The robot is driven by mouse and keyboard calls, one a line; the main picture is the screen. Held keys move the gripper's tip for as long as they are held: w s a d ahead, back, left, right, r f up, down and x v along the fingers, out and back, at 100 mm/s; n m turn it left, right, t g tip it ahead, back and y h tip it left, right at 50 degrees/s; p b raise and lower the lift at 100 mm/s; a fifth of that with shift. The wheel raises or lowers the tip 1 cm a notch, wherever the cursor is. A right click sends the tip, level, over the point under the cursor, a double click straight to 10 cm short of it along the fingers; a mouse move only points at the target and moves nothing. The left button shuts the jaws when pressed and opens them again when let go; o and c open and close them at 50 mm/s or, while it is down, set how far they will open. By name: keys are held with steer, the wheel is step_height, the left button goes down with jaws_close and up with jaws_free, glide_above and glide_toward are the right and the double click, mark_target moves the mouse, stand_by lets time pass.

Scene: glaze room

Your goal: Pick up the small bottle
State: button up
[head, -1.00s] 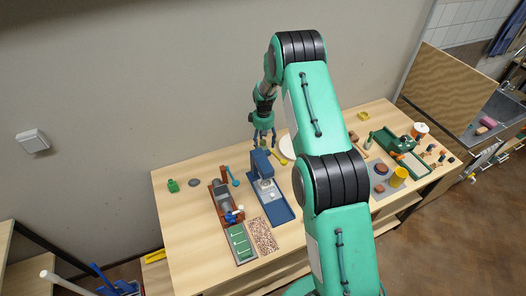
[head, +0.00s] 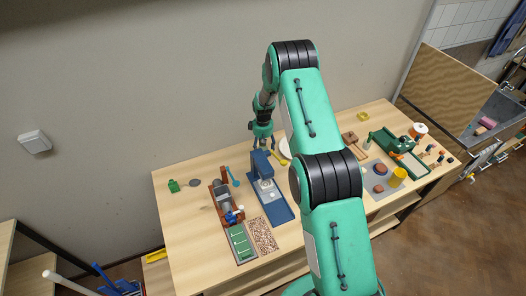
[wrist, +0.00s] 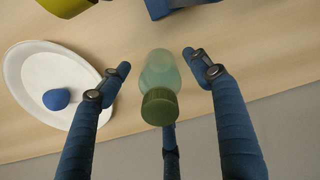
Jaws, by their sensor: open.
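The small bottle (wrist: 159,78) shows in the wrist view as a pale, translucent green body with a darker olive-green cap toward the camera. My gripper (wrist: 157,61) is open, with blue fingers on the left and right of the bottle and a third finger below it in the picture. Gaps show between the bottle and the left and right fingers; I cannot tell whether the third one touches it. In the head view my gripper (head: 262,145) is low over the back of the table, and I cannot make out the bottle there.
A blue press-like device (head: 272,197) stands just in front of my gripper on the wooden table (head: 184,235). The wall is close behind.

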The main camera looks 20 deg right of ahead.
steer(key=shift+f, duration=0.5)
steer(key=shift+c, duration=0.5)
steer(key=c, duration=1.2)
